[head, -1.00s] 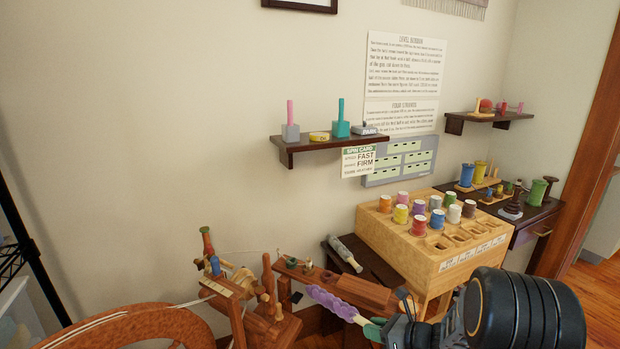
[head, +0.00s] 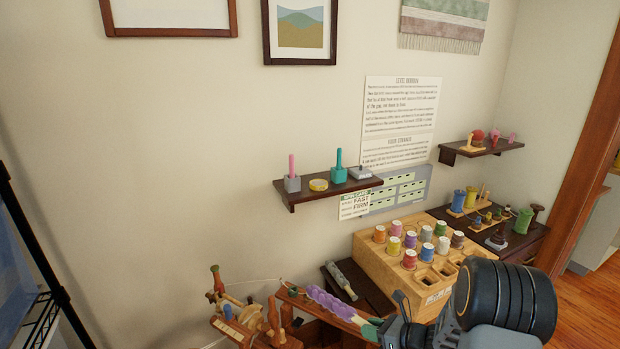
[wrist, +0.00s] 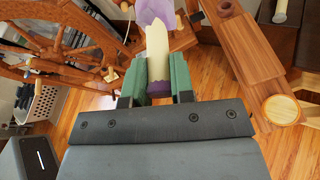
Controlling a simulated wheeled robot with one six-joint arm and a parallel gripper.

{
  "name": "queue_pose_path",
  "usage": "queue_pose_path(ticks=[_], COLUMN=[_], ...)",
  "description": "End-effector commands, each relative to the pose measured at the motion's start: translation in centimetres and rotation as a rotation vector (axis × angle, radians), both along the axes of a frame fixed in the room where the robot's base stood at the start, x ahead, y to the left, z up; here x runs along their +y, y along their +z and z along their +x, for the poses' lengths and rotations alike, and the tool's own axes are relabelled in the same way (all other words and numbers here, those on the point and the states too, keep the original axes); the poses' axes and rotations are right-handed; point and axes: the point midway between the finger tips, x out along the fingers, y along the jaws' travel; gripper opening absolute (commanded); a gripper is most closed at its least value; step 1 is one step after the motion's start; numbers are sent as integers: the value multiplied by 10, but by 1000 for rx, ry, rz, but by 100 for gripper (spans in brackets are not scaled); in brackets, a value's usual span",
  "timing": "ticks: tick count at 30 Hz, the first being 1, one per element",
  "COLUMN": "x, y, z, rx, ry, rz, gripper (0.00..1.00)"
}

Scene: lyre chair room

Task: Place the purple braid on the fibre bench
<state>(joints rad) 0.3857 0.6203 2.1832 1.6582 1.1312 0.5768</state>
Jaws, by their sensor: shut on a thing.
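The purple braid (head: 325,302), lumpy with a pale band near my gripper, is held out to the left in the head view. My gripper (head: 371,331) is shut on its pale end. In the wrist view my gripper's green fingers (wrist: 158,84) clasp the cream part (wrist: 157,52), with purple above and below it. The dark wooden bench (head: 373,288) behind it, apparently the fibre bench, carries a grey-cream braid (head: 342,281). The purple braid appears in front of this bench; its height above the surfaces is unclear. My arm hides part of the bench.
A wooden spinning wheel (wrist: 62,42) stands at left in the wrist view. A long wooden plank (wrist: 245,55) lies right of my gripper. A spool rack (head: 385,262) with several coloured spools stands right of the bench. A wall shelf (head: 330,192) hangs above.

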Motion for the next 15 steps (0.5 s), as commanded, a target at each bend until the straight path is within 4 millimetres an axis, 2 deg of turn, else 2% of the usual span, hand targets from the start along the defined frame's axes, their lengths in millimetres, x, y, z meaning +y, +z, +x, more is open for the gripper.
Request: queue_pose_path(ticks=[1,7,15], x=[0,-3,-12], y=[7,9,7], z=[0,3,9], rx=[1,-20,-34], ry=[0,-29,-256], rz=[1,-13,-10], gripper=[0,0,0])
